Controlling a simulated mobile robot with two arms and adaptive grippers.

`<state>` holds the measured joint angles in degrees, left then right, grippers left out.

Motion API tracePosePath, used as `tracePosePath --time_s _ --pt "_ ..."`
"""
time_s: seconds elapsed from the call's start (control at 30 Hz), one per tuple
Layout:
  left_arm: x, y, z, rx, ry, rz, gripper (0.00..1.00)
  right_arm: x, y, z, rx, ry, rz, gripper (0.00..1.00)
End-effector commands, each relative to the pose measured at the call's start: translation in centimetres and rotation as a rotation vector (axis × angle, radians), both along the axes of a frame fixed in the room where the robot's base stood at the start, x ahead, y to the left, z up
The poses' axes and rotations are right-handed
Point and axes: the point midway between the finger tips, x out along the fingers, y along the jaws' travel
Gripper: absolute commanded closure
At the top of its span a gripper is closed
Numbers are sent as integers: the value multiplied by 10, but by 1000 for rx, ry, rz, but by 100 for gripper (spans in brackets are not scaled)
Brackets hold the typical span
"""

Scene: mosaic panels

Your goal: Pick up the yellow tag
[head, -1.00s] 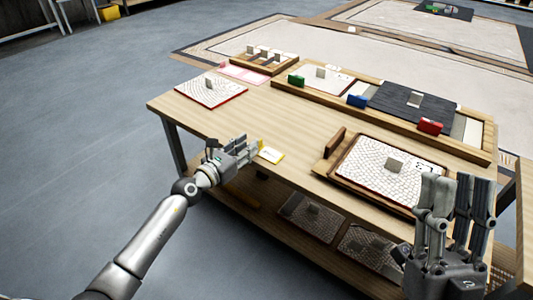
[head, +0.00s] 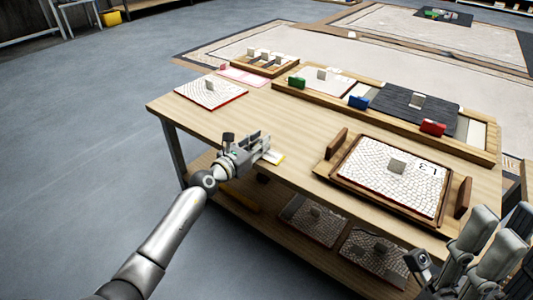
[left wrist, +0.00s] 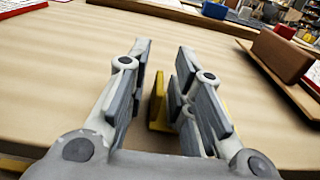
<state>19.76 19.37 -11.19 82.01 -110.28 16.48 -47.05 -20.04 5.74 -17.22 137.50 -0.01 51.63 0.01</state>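The yellow tag (head: 276,157) lies at the near edge of the wooden table, partly hidden by my left gripper. In the left wrist view, an upright yellow piece of the tag (left wrist: 174,97) stands between the fingers, close to the right-hand finger. My left gripper (head: 264,146) is at the tag with its fingers apart; it also shows in the left wrist view (left wrist: 163,85), with a gap left of the yellow piece. My right gripper (head: 492,240) is in the lower right corner of the head view, fingers apart and empty, partly cut off.
The wooden table (head: 215,125) has clear room left of the tag. A framed tray (head: 336,168) with a mosaic panel (head: 375,175) stands to the right. Red (head: 433,127), blue (head: 358,102) and green (head: 297,82) tags are along the back rack. More panels lie on the shelf below.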

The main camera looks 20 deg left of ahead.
Motion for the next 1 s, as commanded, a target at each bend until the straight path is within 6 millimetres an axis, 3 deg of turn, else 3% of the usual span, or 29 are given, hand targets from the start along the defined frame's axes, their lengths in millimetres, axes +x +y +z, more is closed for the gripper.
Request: tracePosePath --time_s 0.13,0.67,1.0 --pt "0 0 0 0 0 0 100 0 0 0 0 1 0 68" --pt "0 0 2 0 0 0 100 2 1 2 -3 10 0 68" --pt "0 0 20 0 0 0 100 44 10 0 -73 226 -14 68"
